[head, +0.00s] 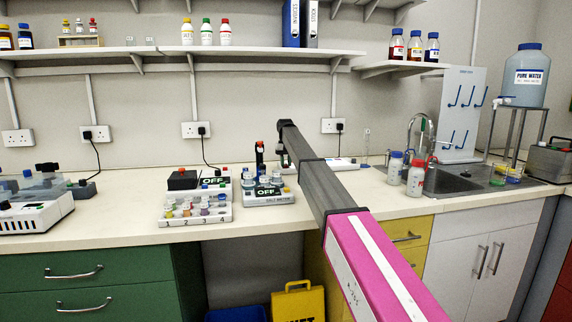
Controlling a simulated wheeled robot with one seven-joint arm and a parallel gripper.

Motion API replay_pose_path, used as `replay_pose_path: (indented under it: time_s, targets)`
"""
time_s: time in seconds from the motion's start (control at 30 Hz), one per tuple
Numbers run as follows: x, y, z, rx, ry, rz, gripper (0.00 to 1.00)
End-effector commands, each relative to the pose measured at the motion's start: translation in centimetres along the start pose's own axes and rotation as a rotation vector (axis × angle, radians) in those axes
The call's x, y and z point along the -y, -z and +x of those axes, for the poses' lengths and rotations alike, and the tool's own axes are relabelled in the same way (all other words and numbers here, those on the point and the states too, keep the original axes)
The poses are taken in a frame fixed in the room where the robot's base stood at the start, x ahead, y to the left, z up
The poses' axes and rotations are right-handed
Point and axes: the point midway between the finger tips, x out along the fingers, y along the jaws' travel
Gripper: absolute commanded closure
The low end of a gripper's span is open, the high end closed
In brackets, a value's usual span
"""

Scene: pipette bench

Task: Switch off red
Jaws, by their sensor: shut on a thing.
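My gripper (284,158) hangs at the far end of my arm, over the back of the bench. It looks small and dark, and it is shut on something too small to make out. A low white device (335,163) lies behind my arm, partly hidden by it. A dark upright thing (260,157) stands just left of the gripper. Which of these is the red one, I cannot tell.
A white rack (196,218) of coloured pots stands in front of the boxes. White and blue bottles (395,167) stand right of my arm by the sink (458,180). Wall sockets (196,130) with plugs line the wall.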

Motion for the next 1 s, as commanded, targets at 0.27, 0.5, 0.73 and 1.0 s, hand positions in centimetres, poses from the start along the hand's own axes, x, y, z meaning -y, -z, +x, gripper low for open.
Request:
replay_pose_path:
  time_s: [0.27,0.5,0.73,1.0]
  targets:
    - [0.02,0.02,-0.04,0.016,0.000,0.000,0.98]
    - [0.02,0.03,-0.03,0.016,0.000,0.000,0.49]
    - [0.01,-0.01,-0.02,0.011,0.000,0.000,0.49]
    - [0.01,-0.42,0.20,-0.068,0.000,0.000,0.49]
